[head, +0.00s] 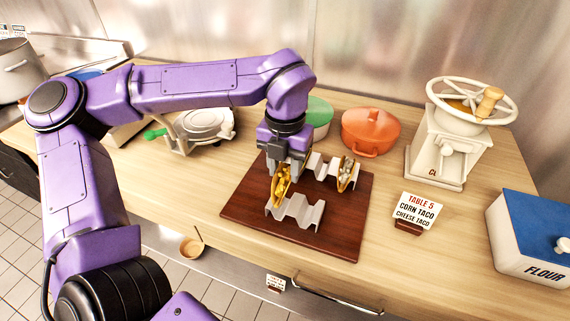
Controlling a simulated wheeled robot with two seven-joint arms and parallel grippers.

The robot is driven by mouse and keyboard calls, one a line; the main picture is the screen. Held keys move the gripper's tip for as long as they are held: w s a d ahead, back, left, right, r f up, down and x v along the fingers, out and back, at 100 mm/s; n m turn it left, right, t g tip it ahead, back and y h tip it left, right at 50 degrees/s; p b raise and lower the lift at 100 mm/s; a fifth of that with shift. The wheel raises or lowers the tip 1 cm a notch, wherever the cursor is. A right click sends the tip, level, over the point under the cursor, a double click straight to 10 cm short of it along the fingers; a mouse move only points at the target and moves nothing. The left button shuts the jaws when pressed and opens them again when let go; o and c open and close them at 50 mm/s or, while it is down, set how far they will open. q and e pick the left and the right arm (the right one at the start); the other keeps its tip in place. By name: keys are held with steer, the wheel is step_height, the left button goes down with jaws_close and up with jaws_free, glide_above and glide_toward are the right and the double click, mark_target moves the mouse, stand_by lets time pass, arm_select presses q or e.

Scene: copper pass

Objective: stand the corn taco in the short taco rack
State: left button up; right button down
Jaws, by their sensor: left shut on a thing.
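My left gripper (283,168) points down over the dark wooden board and is shut on a taco with yellow filling (281,187), the corn taco by its look. The taco is upright, its lower end overlapping the left back edge of the front zigzag metal rack (297,212); I cannot tell whether they touch. The front rack's visible slots are empty. A second metal rack (321,168) stands behind, partly hidden by my gripper. A taco with pale filling (348,174) stands at its right end. Which rack is shorter is unclear. My right gripper is out of view.
The board (337,237) lies on a wooden counter. A "Table 5, corn taco, cheese taco" sign (416,211) stands to its right. An orange pot (370,132), white grinder (447,150) and flour box (530,240) stand behind and right. Counter between board and sign is clear.

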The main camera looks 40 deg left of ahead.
arm_select(q)
steer(key=shift+s+f+b, duration=0.15)
steer(key=shift+f+b, duration=0.45)
steer(key=shift+f, duration=0.3)
steer(key=shift+f+b, duration=0.8)
steer(key=shift+f, duration=0.65)
steer(key=o, duration=1.1)
steer(key=shift+o, duration=0.2)
step_height(320, 180, up, 11)
steer(key=shift+f, duration=0.2)
